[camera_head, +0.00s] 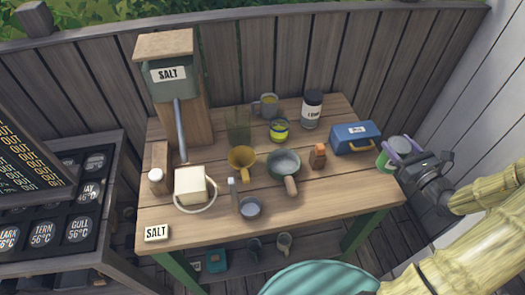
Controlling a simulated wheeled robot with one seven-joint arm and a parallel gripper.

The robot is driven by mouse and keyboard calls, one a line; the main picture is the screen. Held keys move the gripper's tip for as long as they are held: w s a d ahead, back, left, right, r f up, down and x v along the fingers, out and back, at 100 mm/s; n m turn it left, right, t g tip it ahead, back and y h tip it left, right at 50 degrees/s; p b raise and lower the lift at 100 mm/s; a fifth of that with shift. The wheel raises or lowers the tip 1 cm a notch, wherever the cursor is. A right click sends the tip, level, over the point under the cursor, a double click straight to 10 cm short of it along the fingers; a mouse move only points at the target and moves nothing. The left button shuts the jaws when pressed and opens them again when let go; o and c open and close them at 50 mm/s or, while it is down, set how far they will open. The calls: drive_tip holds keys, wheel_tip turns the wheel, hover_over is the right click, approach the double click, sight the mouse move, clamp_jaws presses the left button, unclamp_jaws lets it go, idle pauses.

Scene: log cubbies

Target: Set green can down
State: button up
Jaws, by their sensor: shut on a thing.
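A green can (385,161) with a pale top is at the right end of the wooden table (320,203). My gripper (393,152) comes in from the right and is shut on the green can, with its purple fingers around it. The can looks slightly tilted, close to the table's right edge. I cannot tell whether its base touches the tabletop. The gripper's dark body hides part of the can's right side.
A blue box (352,134) with a yellow handle stands just left of the can. A dark-lidded jar (312,108), a yellow-green tin (279,130), a small brown bottle (318,155) and a green pan (284,164) are farther left. The table's front right corner is clear.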

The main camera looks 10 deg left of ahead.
sight(387, 167)
drive_tip(key=shift+s, duration=0.15)
wheel_tip(387, 167, down, 5)
drive_tip(key=shift+p, duration=0.55)
drive_tip(key=shift+f, duration=0.4)
drive_tip(key=shift+f+p, duration=0.45)
drive_tip(key=shift+f, duration=1.65)
